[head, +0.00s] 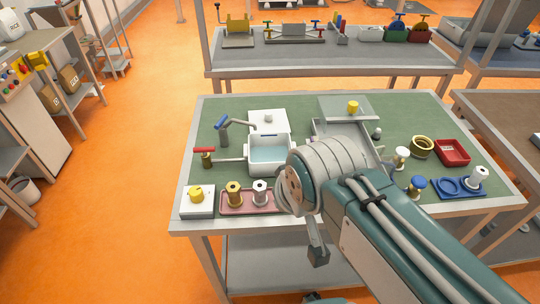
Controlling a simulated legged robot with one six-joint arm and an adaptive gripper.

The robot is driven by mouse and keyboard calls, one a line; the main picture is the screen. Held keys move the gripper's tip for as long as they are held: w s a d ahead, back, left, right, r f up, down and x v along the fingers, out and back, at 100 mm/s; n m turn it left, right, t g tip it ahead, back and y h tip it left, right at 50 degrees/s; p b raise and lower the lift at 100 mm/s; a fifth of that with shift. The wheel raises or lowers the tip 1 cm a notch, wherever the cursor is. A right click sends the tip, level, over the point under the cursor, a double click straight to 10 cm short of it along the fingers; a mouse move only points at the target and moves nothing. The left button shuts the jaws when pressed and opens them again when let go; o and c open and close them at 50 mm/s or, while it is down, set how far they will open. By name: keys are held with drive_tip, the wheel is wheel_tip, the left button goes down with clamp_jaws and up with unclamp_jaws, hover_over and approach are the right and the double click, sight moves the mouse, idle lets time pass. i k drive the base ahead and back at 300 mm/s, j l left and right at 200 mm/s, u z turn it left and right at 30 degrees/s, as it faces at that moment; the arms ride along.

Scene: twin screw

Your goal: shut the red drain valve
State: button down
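The drain valve has a red lever (204,150) on a brass body (207,160), at the left of the green-topped table. Its lever looks roughly in line with the grey pipe (231,160) running right to a white basin (270,171). The basin holds pale blue water (268,154). My arm reaches in from the lower right, its wrist right of the valve and in front of the basin's right side. A dark piece of my gripper (318,254) shows below the wrist at the table's front edge; the rest is hidden, so its opening cannot be seen.
A tap with a blue handle (221,123) stands behind the valve. In front are a white box with a yellow knob (196,194) and a pink tray (231,209) with brass and silver spools. A grey box (345,108), a red tray (452,151) and a blue tray (446,195) stand further right.

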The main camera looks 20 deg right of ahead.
sight(204, 150)
drive_tip(key=i+j+z, duration=0.15)
drive_tip(key=j+z, duration=0.35)
drive_tip(key=j, duration=0.65)
drive_tip(key=j+z, duration=0.5)
drive_tip(key=j, duration=0.65)
